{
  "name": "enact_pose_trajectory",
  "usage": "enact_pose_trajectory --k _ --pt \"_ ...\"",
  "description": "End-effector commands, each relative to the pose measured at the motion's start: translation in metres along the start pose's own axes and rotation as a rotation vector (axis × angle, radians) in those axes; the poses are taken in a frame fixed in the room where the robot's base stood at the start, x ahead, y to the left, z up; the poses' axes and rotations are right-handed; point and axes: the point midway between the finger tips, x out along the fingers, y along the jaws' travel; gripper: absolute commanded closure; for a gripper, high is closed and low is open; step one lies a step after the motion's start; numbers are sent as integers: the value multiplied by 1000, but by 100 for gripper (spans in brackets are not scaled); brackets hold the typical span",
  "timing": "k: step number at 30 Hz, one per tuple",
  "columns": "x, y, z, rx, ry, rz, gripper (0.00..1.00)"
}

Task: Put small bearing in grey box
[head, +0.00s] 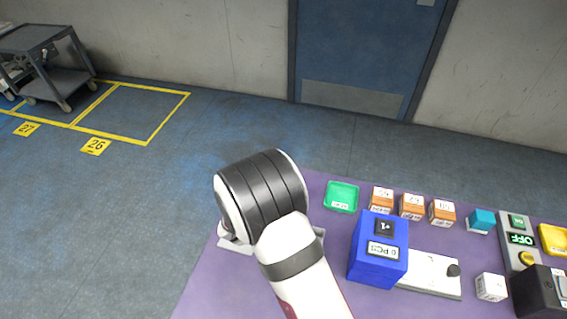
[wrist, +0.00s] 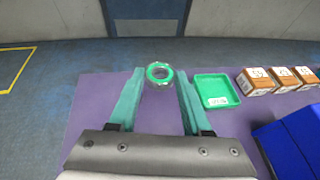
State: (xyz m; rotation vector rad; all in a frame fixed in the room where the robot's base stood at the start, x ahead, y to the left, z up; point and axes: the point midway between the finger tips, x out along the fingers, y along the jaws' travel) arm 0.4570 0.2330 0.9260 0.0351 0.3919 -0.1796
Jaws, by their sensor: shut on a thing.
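The small bearing (wrist: 149,75), a metal ring with a green band, is between the tips of my gripper (wrist: 160,76). The gripper's two green fingers are shut on it, and the ring's open face shows in the wrist view. In the head view my arm hides the gripper and the bearing. A pale grey flat piece (head: 236,246) shows partly from under my arm on the purple table; I cannot tell whether it is the grey box. No grey box shows clearly in either view.
A green tray (head: 341,197) lies right of the gripper, also in the wrist view (wrist: 215,80). Several orange-brown boxes (head: 411,207), a blue box (head: 364,262), a white-topped device (head: 430,275) and a small white cube (head: 490,287) stand farther right on the purple table (head: 212,285).

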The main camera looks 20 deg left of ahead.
Motion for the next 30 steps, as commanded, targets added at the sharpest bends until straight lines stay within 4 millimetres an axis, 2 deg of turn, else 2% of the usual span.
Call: enact_pose_trajectory --k 1,6,9,12,24,30 --pt "-18 -1 -11 16 1 -42 100" --pt "-78 -29 -41 90 0 -223 100" --pt "-104 -44 -53 122 0 -299 100" --pt "-117 -53 -59 139 0 -337 100" --pt "-104 -55 -94 142 1 -347 100" --pt "-101 -54 -102 144 0 -345 100"
